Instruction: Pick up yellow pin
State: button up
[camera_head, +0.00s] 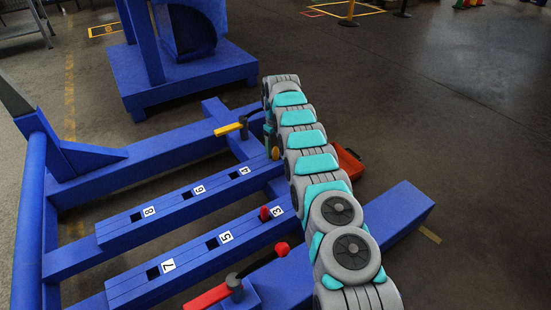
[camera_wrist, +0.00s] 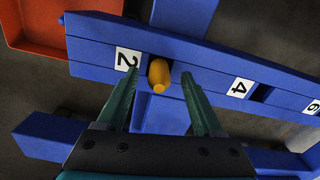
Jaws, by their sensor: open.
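The yellow pin (camera_wrist: 159,75) stands in the hole beside the label 2 on a blue rail (camera_wrist: 210,68) in the wrist view. It also shows in the head view (camera_head: 275,153), just below the end of my arm. My gripper (camera_wrist: 161,84) is open and empty. Its two teal fingers are on either side of the pin, with gaps visible on both sides. I cannot tell how far above the pin the fingertips are. The pin's lower end is hidden in the hole.
A red pin (camera_head: 265,214) stands by the label 3 on the nearer rail. A red-handled lever (camera_head: 207,297) is nearer, and a yellow-handled lever (camera_head: 229,128) is behind. An orange-red bin (camera_head: 349,161) lies beyond my arm. Holes by 4 and 6 look empty.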

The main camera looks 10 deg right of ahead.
jog(key=shift+f, duration=0.65)
grip_shut()
dwell(0.4)
